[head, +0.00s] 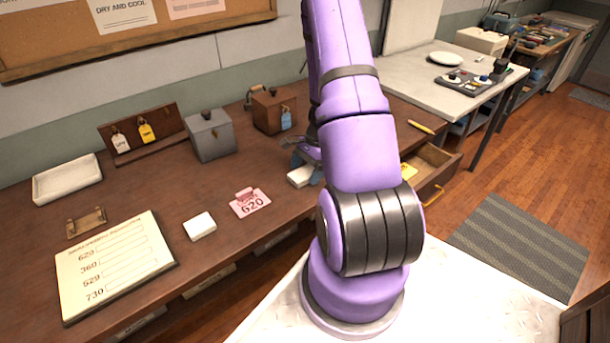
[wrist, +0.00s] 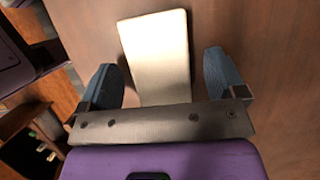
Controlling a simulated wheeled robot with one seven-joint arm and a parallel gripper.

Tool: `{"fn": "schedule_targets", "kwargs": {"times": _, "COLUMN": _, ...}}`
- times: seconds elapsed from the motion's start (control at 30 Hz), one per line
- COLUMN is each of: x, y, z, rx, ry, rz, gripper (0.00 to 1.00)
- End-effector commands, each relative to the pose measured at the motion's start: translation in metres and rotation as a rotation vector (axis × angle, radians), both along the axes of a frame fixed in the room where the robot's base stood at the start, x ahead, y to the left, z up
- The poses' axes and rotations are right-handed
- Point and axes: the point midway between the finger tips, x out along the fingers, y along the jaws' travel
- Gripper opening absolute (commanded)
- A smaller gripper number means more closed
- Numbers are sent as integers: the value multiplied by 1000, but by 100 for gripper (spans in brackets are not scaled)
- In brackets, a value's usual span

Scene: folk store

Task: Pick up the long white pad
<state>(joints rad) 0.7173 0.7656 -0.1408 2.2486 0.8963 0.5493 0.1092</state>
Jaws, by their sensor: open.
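The long white pad (wrist: 157,50) lies on the brown wooden desk, between the two blue fingers of my gripper (wrist: 163,78) in the wrist view. My gripper is open, with a gap showing between the pad and each finger. The pad's near end is hidden behind the gripper's grey bar. In the head view, the near end of a white pad (head: 300,176) shows beside my gripper (head: 309,165), and my purple arm hides part of that area. A shorter white block (head: 200,226) lies farther left on the desk.
A grey box (head: 209,136) and a brown box (head: 273,110) stand behind. An open drawer (head: 432,163) juts out on the right. A cream board with numbers (head: 115,265) lies at left.

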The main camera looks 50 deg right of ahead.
Motion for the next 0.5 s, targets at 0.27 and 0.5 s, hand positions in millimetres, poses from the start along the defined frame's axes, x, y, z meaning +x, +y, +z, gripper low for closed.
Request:
{"fn": "schedule_targets", "kwargs": {"times": 0.27, "x": 0, "y": 0, "z": -3, "rx": 0, "ry": 0, "rz": 0, "gripper": 89}}
{"fn": "schedule_targets", "kwargs": {"times": 0.5, "x": 0, "y": 0, "z": -3, "rx": 0, "ry": 0, "rz": 0, "gripper": 37}}
